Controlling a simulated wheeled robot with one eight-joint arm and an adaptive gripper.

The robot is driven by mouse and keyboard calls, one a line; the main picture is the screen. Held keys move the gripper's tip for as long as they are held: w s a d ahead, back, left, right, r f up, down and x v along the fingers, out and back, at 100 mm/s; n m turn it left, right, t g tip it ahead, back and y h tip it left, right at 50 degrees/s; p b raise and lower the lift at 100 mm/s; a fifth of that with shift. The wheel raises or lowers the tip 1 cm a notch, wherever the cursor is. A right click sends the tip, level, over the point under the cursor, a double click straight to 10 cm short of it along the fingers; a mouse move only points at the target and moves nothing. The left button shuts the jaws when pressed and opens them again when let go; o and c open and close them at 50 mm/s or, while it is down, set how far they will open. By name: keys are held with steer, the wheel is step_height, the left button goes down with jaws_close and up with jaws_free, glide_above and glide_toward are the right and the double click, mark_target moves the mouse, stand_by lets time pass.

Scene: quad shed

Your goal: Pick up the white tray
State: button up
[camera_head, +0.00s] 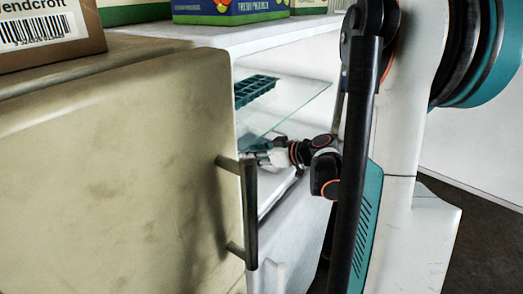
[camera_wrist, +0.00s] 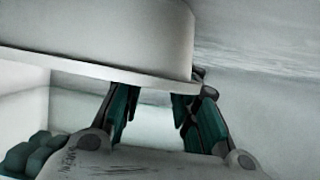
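The white tray (camera_wrist: 100,35) fills the upper left of the wrist view as a pale, smooth body with a projecting rim. My gripper (camera_wrist: 155,108) is at this rim, its dark and teal fingers spread with a clear gap between them. The fingertips partly disappear at the rim, so contact cannot be told. In the head view my gripper (camera_head: 265,152) reaches into the open fridge below the glass shelf. The tray cannot be made out clearly there.
The glass shelf (camera_head: 300,97) is just above my gripper, with a teal moulded tray (camera_head: 255,89) on it. The open fridge door (camera_head: 110,170) with its dark handle (camera_head: 250,215) stands at left. Boxes, including a cardboard one (camera_head: 50,30), sit on top.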

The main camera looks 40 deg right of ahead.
steer(key=shift+x, duration=1.1)
steer(key=shift+s, duration=0.1)
jaws_close()
